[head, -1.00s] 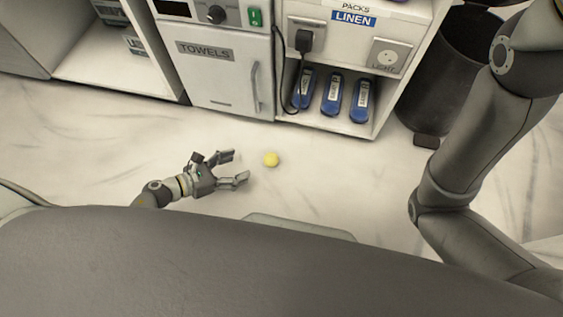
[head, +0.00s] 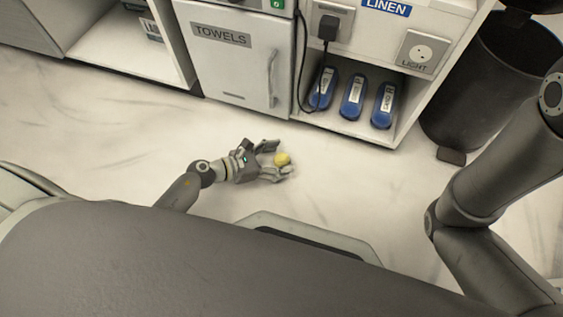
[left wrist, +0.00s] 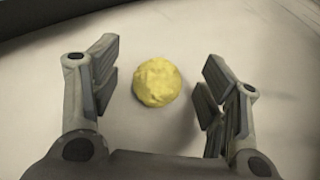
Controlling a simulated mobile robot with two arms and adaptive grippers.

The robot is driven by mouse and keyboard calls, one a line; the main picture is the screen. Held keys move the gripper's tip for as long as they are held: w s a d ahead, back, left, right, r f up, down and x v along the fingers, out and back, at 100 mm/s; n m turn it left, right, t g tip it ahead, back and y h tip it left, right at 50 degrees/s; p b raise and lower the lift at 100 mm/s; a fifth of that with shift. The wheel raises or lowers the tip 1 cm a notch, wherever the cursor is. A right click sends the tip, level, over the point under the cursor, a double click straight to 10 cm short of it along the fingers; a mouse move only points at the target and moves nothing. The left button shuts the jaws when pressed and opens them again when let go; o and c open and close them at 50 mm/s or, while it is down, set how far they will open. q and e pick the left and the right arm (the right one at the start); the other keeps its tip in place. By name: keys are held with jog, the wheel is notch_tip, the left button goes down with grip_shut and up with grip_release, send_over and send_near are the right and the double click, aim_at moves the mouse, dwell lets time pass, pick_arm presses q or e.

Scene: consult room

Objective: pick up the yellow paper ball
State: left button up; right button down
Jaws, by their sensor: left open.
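The yellow paper ball (head: 282,159) lies on the pale floor in front of the towels cabinet. It is round and crumpled in the left wrist view (left wrist: 157,82). My left gripper (head: 281,161) is open, with the ball between its fingers near the fingertips. In the left wrist view the left gripper's fingers (left wrist: 160,84) stand on either side of the ball, with a gap on each side. The ball sits a little nearer the left finger there. My right arm shows at the right of the head view, but its gripper is out of view.
The towels cabinet (head: 240,60) stands just beyond the ball. Beside it an open shelf holds several blue items (head: 352,97). A dark bin (head: 485,85) stands at the right. Open floor (head: 80,130) lies to the left of the gripper.

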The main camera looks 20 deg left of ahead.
pick_arm(q)
jog(key=shift+x, duration=0.75)
jog(key=c, duration=0.8)
jog(key=shift+o, duration=0.2)
